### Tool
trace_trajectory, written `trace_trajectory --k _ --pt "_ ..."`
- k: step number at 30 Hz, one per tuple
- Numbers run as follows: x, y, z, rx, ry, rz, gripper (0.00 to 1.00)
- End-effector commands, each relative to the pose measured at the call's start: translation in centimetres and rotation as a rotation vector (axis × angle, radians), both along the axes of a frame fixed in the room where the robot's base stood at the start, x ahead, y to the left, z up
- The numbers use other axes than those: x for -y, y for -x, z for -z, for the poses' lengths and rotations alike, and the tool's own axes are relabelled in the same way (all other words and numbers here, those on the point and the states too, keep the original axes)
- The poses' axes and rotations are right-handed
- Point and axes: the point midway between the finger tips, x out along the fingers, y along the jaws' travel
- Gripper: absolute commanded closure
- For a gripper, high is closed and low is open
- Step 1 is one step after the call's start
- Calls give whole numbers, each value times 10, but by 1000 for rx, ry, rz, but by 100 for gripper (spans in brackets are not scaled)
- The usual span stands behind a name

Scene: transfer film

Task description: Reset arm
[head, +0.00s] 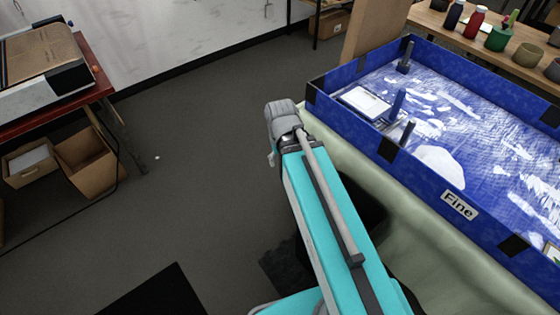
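My arm reaches up from the bottom middle of the head view as a long teal link that ends in a grey joint. No gripper fingers show past that joint. My gripper is hidden or outside the picture, so its opening and anything in it cannot be seen. The arm runs close along the left side of a blue tray (402,162) labelled "Fine", and overlaps the pale green cloth (425,240) below the tray in the picture.
A white rectangular item (365,102) and dark blue upright posts are in the tray. A wooden shelf (428,17) with bottles and pots stands at upper right. A red-edged table (95,88) is at left, with a cardboard box (90,165) below. Grey floor (190,170) between is mostly clear.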

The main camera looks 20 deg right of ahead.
Motion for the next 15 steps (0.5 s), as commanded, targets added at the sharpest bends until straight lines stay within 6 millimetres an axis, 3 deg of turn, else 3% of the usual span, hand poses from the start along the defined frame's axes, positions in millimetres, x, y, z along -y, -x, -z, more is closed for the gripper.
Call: trace_trajectory --k 4,15 --pt "-10 7 0 3 -30 32 26" --pt "-10 6 -3 3 -31 34 26"
